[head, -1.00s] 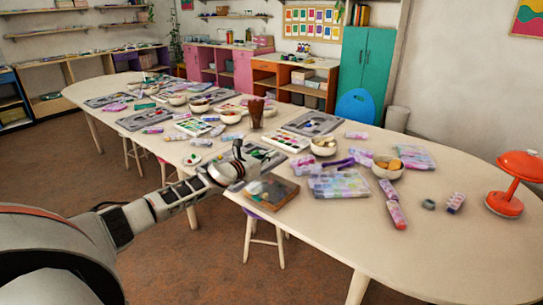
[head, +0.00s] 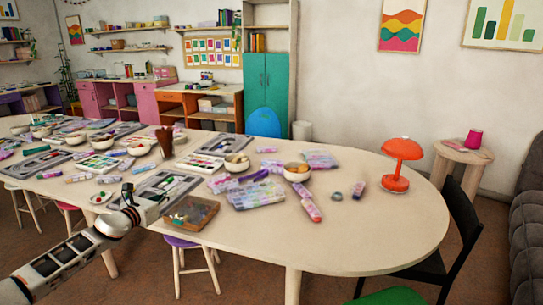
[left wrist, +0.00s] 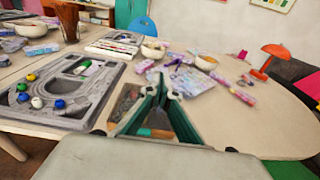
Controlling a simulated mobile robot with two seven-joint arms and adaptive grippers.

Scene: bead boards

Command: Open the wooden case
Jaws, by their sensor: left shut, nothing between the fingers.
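The wooden case (head: 192,214) is a flat brown box lying at the table's front edge in the head view. It looks closed, though small details of its lid are hard to make out. My right gripper is in no view.
A grey bead board (left wrist: 90,90) lies left of the case. A clear bead organizer (head: 256,195), bead tubes (head: 311,210) and bowls (head: 297,172) lie behind and right. The table's right part (head: 390,235) is clear. A purple stool (head: 180,242) stands under the front edge.

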